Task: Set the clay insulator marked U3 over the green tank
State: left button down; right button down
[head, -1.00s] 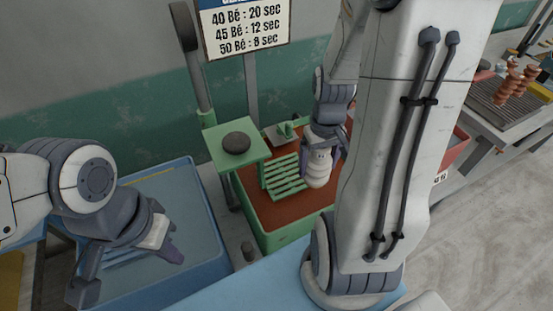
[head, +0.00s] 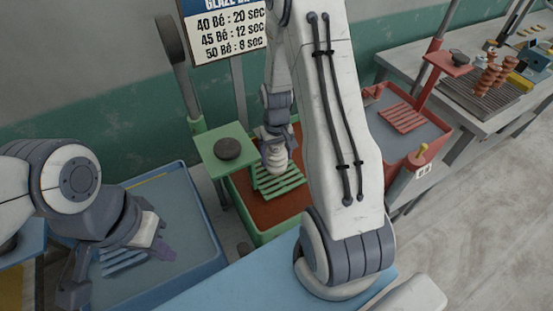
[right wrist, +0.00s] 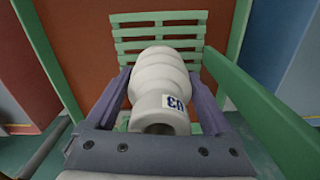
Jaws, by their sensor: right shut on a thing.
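The white ribbed clay insulator (right wrist: 160,85) shows a tag reading U3 in the right wrist view. It also shows in the head view (head: 275,158). My right gripper (right wrist: 160,95) is shut on it, one finger on each side. The green tank (head: 262,235) holds brown-red liquid, and a green slatted rack (head: 280,182) sits at its middle. The insulator is above the tank, in front of the slats; its exact height over them is hard to tell. My left gripper (head: 150,250) is over the blue tank, apart from the insulator; its fingers are partly hidden.
The blue tank (head: 208,232) stands left and a red tank (head: 425,130) right. A green post with a plate bearing a dark round weight (head: 228,148) rises at the green tank's left. A glaze sign (head: 228,38) hangs behind. Brown insulators (head: 490,75) stand on a far-right table.

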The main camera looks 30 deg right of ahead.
notch_tip(320, 180, down, 2)
jog(key=shift+p, duration=0.3)
jog(key=shift+f, duration=0.3)
jog(key=shift+f, duration=0.1)
grip_release()
jog(key=shift+r, duration=0.35)
notch_tip(320, 180, up, 12)
jog(key=b, duration=0.3)
jog(key=shift+f, duration=0.2)
